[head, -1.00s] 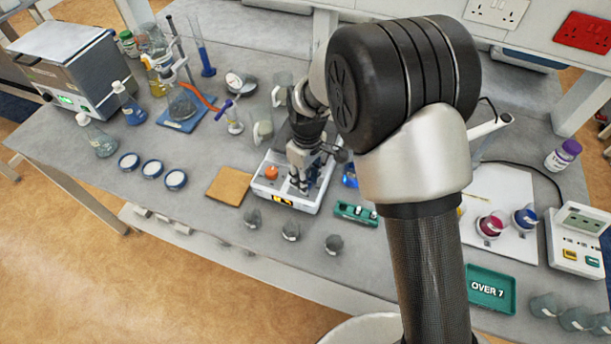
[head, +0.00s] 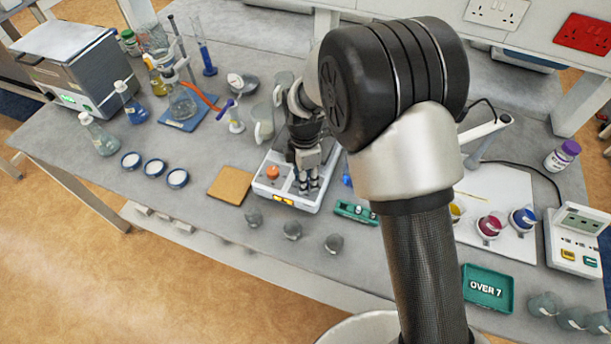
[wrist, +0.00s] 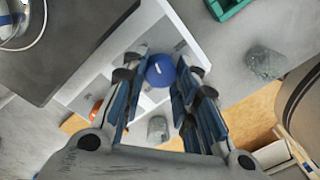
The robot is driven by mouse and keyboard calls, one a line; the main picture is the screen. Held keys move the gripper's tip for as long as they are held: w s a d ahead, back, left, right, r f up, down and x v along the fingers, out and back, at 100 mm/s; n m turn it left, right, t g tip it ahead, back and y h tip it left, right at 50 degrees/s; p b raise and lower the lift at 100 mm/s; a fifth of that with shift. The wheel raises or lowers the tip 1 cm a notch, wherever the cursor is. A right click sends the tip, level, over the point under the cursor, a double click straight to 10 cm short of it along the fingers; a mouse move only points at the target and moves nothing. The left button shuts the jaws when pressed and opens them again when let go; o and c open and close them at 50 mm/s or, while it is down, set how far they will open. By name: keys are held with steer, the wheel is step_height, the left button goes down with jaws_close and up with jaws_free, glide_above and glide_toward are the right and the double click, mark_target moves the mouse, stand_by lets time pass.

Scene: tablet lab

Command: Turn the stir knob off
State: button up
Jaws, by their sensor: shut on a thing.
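A white stirrer hotplate (head: 268,191) stands near the table's front edge, with an amber display and an orange knob (head: 271,173) at its left. The orange knob also shows in the wrist view (wrist: 96,109). A blue knob (wrist: 160,70) with a short white line on its top sits on the device's panel in the wrist view. My gripper (wrist: 160,78) is shut on this blue knob, one finger on each side. In the head view my gripper (head: 308,184) is over the right of the panel and hides the blue knob.
A brown square board (head: 230,186) lies left of the hotplate, and a green tray (head: 356,212) lies to its right. Several small grey pieces, one being this piece (head: 292,230), lie in front. A glass beaker (head: 264,122) stands behind.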

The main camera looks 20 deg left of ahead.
steer(key=shift+n, duration=1.8)
steer(key=o, duration=1)
steer(key=shift+o, duration=0.2)
step_height(320, 180, up, 12)
steer(key=shift+a, duration=0.15)
steer(key=shift+w, duration=0.1)
